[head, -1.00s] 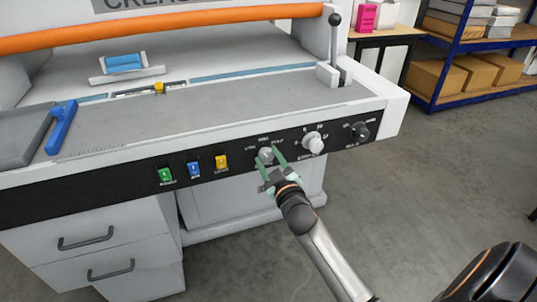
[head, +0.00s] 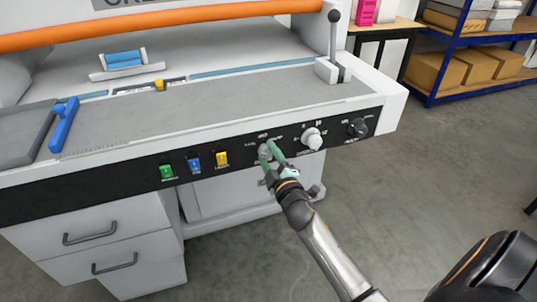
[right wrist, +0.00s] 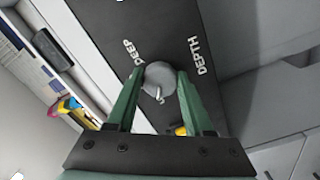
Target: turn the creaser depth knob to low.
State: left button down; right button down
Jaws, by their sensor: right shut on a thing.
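The depth knob (head: 264,150) is a grey round knob on the black front panel of the creaser, the leftmost of 3 knobs. My right gripper (head: 270,149) is shut on it, with green fingers on either side. In the right wrist view the knob (right wrist: 158,76) sits between the two fingertips, and a white pointer mark shows on its face. The words DEEP and DEPTH are printed beside it; another label is mostly hidden behind the knob and fingers. My left gripper is not in view.
Right of the knob are a white knob (head: 311,138) and a black knob (head: 357,127). Left of it are yellow (head: 222,158), blue (head: 194,164) and green (head: 167,171) switches. A lever (head: 333,40) stands on the bed's right end. Floor in front is clear.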

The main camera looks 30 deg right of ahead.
dwell(0.3)
jog(key=shift+c, duration=1.6)
grip_release()
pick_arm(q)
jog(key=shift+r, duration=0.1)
pick_arm(e)
jog(key=v, duration=1.2)
jog(key=shift+s, duration=0.3)
jog(key=s+a+f+m+g+y, duration=0.35)
jog(key=s+a+f, duration=0.25)
jog(key=a+f, duration=0.3)
jog(key=s+a+f+m+g+y, duration=0.3)
jog(key=s+a+f+g+y, duration=0.15)
jog(key=s+a+f, duration=0.35)
pick_arm(q)
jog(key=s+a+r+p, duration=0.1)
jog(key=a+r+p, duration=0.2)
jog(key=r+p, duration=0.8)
jog(key=p, duration=0.4)
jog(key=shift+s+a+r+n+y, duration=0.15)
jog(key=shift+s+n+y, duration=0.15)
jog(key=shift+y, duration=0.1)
pick_arm(e)
notch_tip(320, 180, up, 10)
jog(key=d+h, duration=0.1)
jog(key=d, duration=0.1)
jog(key=shift+s+d+f+m, duration=0.2)
jog(key=shift+s+m, duration=0.15)
jog(key=shift+s, duration=0.15)
